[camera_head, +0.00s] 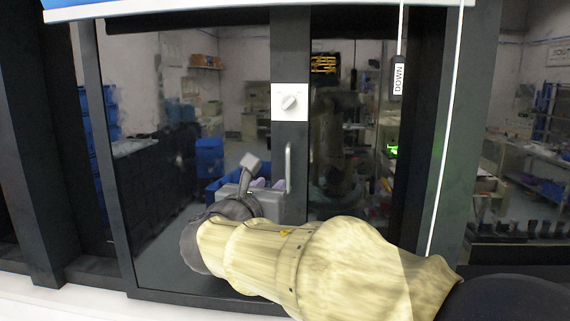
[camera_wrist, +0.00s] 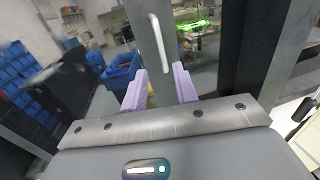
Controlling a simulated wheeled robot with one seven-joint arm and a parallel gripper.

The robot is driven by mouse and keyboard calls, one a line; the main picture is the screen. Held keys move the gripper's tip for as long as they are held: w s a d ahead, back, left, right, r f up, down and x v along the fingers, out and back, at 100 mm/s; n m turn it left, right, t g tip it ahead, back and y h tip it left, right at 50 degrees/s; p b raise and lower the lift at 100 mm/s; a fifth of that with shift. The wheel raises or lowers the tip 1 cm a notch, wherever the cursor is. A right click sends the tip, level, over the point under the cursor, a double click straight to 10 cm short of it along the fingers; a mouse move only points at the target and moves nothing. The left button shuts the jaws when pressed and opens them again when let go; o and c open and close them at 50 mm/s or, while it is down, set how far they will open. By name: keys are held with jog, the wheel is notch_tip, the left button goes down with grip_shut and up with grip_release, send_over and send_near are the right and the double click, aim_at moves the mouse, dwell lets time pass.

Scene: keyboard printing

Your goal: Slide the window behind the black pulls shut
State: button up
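The window has a dark-framed glass pane (camera_head: 180,150) and a broad dark upright (camera_head: 290,60) bearing a vertical silver handle (camera_head: 289,167). The handle also shows in the wrist view (camera_wrist: 160,42). A black pull (camera_head: 397,76) with a white label hangs on a white cord in front of the window's right part. My gripper (camera_head: 268,184) is just left of and below the handle in the head view. In the wrist view, its purple fingers (camera_wrist: 160,84) stand apart and empty, with the handle beyond the gap between them. I cannot tell how far the window is open.
A white square plate with a knob (camera_head: 290,102) sits on the upright above the handle. A long white cord (camera_head: 444,140) hangs at the right. A pale sill (camera_head: 60,300) runs along the bottom. Blue bins (camera_wrist: 122,72) and benches show behind the glass.

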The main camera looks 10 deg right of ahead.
aim_at(287, 169)
jog(key=p+x, duration=0.5)
jog(key=x, duration=0.8)
jog(key=shift+s, duration=0.1)
grip_shut()
